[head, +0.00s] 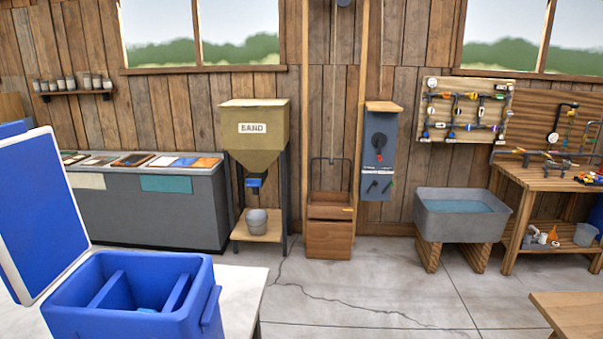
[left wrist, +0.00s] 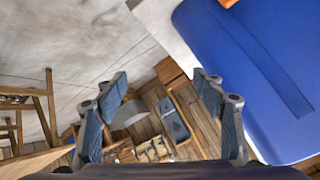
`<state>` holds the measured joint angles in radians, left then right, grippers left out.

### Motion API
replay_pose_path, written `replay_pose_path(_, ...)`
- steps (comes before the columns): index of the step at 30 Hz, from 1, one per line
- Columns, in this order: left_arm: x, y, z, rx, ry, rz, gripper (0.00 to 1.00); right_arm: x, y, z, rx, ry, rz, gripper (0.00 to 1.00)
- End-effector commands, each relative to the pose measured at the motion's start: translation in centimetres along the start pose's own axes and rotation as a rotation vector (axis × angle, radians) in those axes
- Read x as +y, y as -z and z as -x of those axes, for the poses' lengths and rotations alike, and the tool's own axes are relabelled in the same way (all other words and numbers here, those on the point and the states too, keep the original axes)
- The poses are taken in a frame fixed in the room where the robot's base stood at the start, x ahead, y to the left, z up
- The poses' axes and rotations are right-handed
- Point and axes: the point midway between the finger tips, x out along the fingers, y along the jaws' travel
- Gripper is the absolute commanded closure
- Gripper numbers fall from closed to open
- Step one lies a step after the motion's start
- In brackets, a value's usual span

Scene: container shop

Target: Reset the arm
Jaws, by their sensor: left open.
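My left gripper (left wrist: 160,112) shows in the left wrist view with its two fingers spread apart and nothing between them. Neither of my grippers shows in the head view. A blue cooler box (head: 140,310) with its lid (head: 38,210) raised stands at the lower left of the head view, with dividers and a small light-blue item inside. In the left wrist view a large blue surface (left wrist: 215,50), which looks like the cooler, fills the upper right, to the right of the gripper's fingers.
The cooler stands on a white table (head: 240,295). Behind are a grey counter (head: 150,212), a sand hopper (head: 255,125), a wooden box (head: 330,230), a water trough (head: 462,222) and a workbench (head: 535,178). A wooden table corner (head: 575,312) is at lower right. The floor (head: 370,290) between is clear.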

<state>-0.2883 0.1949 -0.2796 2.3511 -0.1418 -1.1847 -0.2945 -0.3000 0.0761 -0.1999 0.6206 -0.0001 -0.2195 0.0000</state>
Motion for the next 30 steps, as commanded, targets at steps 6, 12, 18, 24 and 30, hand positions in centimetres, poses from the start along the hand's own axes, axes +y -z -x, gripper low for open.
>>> replay_pose_path(6,4.6,-10.0,3.8,-0.292,-0.127,0.280,0.37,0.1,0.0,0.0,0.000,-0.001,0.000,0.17)
replay_pose_path(12,7.8,-15.9,7.9,-0.503,-0.187,0.456,0.37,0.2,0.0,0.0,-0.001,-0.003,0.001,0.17)
replay_pose_path(18,9.8,-18.8,4.9,-0.551,-0.201,0.477,0.37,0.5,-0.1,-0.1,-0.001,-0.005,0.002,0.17)
replay_pose_path(24,12.4,-22.5,0.4,-0.573,-0.213,0.470,0.37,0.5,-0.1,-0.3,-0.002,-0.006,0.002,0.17)
replay_pose_path(30,16.7,-28.6,-4.7,-0.606,-0.229,0.461,0.37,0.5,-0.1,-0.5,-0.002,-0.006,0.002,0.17)
